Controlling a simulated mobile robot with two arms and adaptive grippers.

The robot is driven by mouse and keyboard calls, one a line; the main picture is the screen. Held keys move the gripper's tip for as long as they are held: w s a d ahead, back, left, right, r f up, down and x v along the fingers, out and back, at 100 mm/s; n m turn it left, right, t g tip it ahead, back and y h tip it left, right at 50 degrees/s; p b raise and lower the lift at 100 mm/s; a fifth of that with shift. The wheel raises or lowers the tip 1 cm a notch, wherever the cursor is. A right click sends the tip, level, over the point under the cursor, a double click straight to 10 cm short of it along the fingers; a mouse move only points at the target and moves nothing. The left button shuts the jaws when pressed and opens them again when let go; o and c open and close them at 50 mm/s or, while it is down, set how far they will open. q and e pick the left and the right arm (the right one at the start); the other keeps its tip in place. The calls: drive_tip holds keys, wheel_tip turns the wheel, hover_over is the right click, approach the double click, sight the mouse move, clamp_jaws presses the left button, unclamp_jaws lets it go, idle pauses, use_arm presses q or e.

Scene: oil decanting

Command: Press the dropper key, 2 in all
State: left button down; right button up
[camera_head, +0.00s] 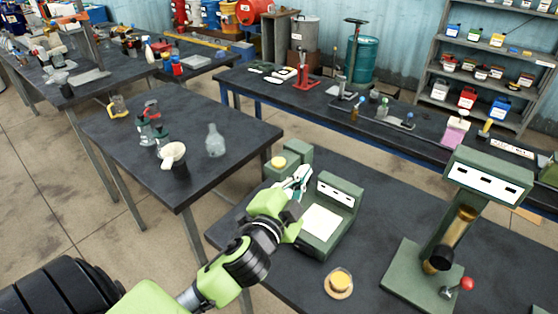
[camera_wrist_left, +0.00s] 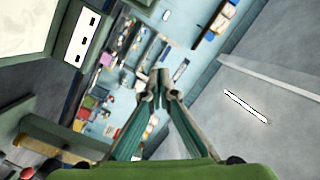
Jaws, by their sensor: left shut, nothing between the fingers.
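A green block unit (camera_head: 297,157) stands at the back of the near table, with a round yellow key (camera_head: 278,162) on its low front part. I take it for the dropper; no label tells. My left gripper (camera_head: 301,175) is shut and empty, just right of the yellow key, apart from it in the picture; I cannot tell its height over the table. In the left wrist view the fingertips (camera_wrist_left: 160,82) meet, with nothing between them. The yellow key is not clear in that view. My right gripper is not in view.
A green scale (camera_head: 345,190) with a white plate stands right beside my left gripper. A yellow button on a round base (camera_head: 340,292) sits in front. A tall green stand (camera_head: 410,270) with a red-knobbed lever is at right. Bare tabletop lies between them.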

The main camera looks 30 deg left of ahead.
use_arm(q)
drive_tip(key=d+r+m+h, duration=1.5)
drive_tip(key=r+m+h, duration=0.2)
drive_tip(key=m, duration=0.7)
wheel_tip(320, 180, down, 8)
drive_tip(key=w+r+m+g+y, duration=0.1)
drive_tip(key=w+m+g+y, duration=0.1)
drive_tip(key=m+g, duration=0.75)
drive_tip(key=w+a+f+m+t+y, duration=0.25)
drive_tip(key=a+f+y, duration=0.2)
drive_tip(key=a, duration=0.35)
drive_tip(key=w+a+r+g+y, duration=0.1)
drive_tip(key=a+y, duration=0.7)
drive_tip(key=a, duration=1)
drive_tip(key=shift+w+r, duration=0.3)
drive_tip(key=shift+r, duration=0.05)
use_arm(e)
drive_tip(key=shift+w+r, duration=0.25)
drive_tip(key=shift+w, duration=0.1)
